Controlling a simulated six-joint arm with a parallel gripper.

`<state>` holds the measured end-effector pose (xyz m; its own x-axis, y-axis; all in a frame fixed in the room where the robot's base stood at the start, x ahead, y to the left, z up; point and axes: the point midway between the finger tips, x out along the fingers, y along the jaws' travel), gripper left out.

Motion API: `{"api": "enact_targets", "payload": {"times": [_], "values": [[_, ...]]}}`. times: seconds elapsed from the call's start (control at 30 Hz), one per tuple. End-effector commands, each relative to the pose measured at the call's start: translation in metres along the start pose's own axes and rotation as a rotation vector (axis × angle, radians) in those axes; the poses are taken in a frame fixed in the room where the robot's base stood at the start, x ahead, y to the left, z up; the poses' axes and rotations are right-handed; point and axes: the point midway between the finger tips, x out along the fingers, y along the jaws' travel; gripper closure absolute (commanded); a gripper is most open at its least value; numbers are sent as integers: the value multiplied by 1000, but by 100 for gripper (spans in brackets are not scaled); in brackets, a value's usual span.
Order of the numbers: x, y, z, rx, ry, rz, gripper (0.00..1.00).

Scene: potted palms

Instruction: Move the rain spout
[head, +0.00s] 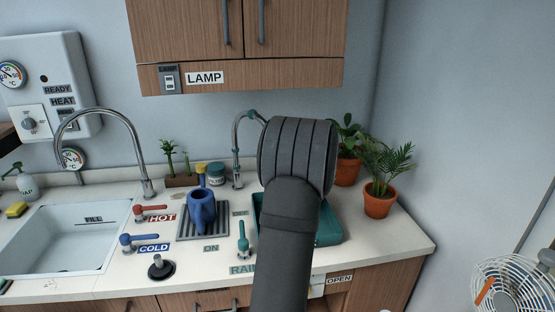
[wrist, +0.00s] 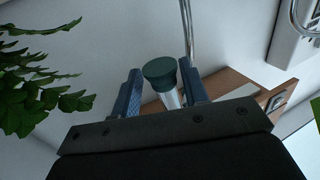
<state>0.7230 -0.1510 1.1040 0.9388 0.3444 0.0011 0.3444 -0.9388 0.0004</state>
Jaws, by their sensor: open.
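The rain spout (head: 239,135) is a thin curved metal pipe with teal fittings, rising from the back of the counter. In the head view its far end is hidden behind my arm. In the wrist view a dark green round nozzle on a pale metal stem, which looks like the spout's end (wrist: 160,70), shows between the two blue fingers of my gripper (wrist: 159,77). The fingers are open, with a visible gap on the left side; contact on the right is unclear. My gripper is hidden behind my arm in the head view.
A teal basin (head: 330,238) lies beneath my arm. Potted palms (head: 381,200) stand to the right; leaves (wrist: 40,85) show close by in the wrist view. A teal lever (head: 243,242), a blue watering can (head: 201,210) and a sink (head: 60,240) lie left. Cabinets (head: 240,75) hang above.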

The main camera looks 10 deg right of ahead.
Motion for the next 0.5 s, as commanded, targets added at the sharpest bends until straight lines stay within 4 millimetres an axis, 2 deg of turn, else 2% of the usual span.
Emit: {"api": "enact_targets", "payload": {"times": [0.17,0.5], "values": [[-18,0,0,1,-2,1,59],[-99,2,0,1,0,5,59]]}}
